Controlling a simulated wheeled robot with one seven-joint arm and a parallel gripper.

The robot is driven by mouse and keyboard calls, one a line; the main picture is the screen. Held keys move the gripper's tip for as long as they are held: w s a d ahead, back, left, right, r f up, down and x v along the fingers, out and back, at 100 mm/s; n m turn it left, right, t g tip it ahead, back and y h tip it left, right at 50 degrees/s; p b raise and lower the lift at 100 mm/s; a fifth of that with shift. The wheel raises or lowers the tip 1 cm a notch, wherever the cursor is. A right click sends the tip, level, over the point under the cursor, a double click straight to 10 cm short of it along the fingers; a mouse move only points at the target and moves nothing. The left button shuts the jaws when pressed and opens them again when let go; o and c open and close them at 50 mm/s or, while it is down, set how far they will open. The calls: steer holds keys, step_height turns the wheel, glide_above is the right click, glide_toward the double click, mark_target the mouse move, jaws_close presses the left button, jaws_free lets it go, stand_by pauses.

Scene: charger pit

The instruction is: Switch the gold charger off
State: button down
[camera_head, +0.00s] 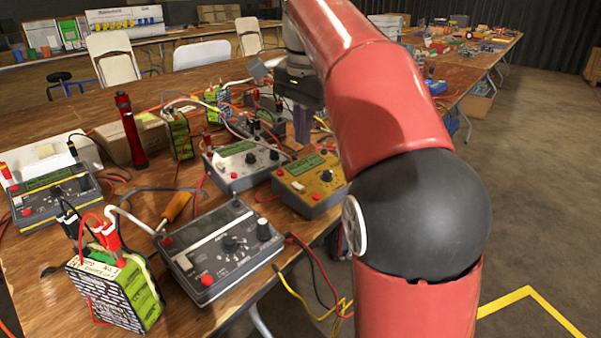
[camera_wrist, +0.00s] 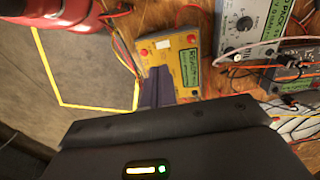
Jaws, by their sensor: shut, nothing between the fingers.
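The gold charger (camera_head: 311,193) sits on the wooden table near its right edge, partly behind my arm in the head view. Its face has a green display, a dark knob, a pale switch and red buttons. In the wrist view the gold charger (camera_wrist: 172,55) lies just beyond my fingertips, with the display and two red buttons showing. My gripper (camera_head: 302,138) points down above the back of the charger. In the wrist view my gripper (camera_wrist: 155,82) is shut and empty, its dark fingers overlapping the charger's face. Contact cannot be told.
A silver charger (camera_head: 238,165) stands just left of the gold one. A dark grey charger (camera_head: 222,250) is in front, and a yellow-edged charger (camera_head: 52,195) is far left. Battery packs (camera_head: 115,290), cables, a screwdriver (camera_head: 178,205) and a red flashlight (camera_head: 130,130) crowd the table.

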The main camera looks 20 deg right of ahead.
mark_target(300, 186)
steer(key=f, duration=0.3)
steer(key=f+b, duration=0.1)
steer(key=f, duration=0.5)
steer(key=shift+w+a+f+b, duration=0.15)
steer(key=shift+w+f+b, duration=0.15)
steer(key=shift+b, duration=0.1)
steer(key=shift+f, duration=0.1)
